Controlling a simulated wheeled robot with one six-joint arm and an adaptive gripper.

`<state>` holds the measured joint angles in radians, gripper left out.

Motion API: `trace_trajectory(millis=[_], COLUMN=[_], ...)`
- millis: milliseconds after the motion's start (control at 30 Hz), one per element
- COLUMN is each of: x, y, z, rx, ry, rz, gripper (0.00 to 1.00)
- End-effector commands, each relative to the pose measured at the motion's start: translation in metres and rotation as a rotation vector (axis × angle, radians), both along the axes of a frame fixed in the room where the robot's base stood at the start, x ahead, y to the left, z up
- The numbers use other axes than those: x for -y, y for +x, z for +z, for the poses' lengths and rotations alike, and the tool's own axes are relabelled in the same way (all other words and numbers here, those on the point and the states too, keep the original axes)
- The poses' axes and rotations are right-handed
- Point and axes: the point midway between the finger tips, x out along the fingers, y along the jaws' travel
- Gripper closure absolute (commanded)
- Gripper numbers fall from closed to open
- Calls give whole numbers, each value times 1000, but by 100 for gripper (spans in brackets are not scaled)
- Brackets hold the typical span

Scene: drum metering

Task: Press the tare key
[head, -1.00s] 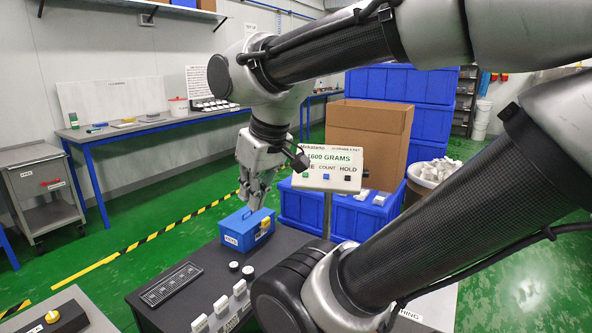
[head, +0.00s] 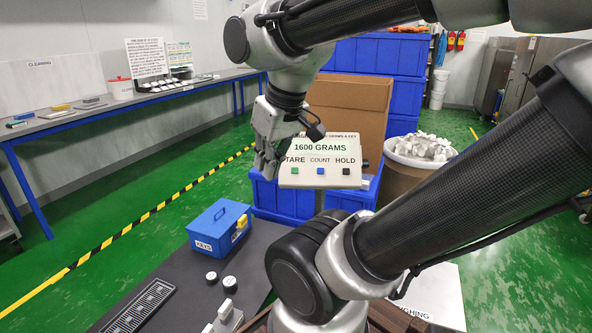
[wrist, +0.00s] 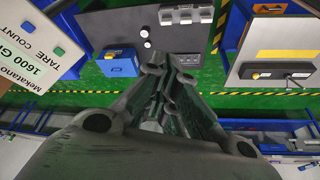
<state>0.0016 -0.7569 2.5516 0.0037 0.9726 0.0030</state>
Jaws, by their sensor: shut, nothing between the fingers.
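The scale's indicator panel (head: 320,183) faces me and its display (head: 320,147) reads 1600 GRAMS. The green tare key (head: 294,171) sits at its left under the word TARE, with a blue COUNT key (head: 320,171) and a black HOLD key (head: 346,171) to the right. My gripper (head: 264,172) is shut and empty, pointing down just left of the panel in the head view. It seems apart from the tare key; depth is hard to judge.
A blue KEYS box (head: 218,230) stands on the dark bench (head: 185,275) below my gripper. A cardboard carton (head: 350,108) and blue crates (head: 375,62) stand behind the panel. A tub of white scraps (head: 420,150) is at right. Green floor lies open at left.

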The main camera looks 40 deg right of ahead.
Motion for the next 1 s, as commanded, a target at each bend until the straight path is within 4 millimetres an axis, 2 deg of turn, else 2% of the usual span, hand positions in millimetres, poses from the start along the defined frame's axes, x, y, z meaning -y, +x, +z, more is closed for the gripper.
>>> trace_trajectory(millis=[67,167,267,367,467,500,633,700,800,900,1000], x=[0,2,8,27,62,80,141,166,190,201,203], y=[2,10,29,59,92,103,127,132,136,136,137], z=[-1,-7,-16,-28,-41,-46,-63,-69,-75,-78,-78], rx=[-10,-45,-98,-143,-167,-170,-161,-152,-141,-136,-135], ry=[25,123,308,556,821,925,1220,1331,1434,1483,1495], rz=[-39,-192,-485,-869,-1263,-1411,-1794,-1921,-2033,-2082,-2092], gripper=[100,100,100,100,100,100,100,100,100,100,100])
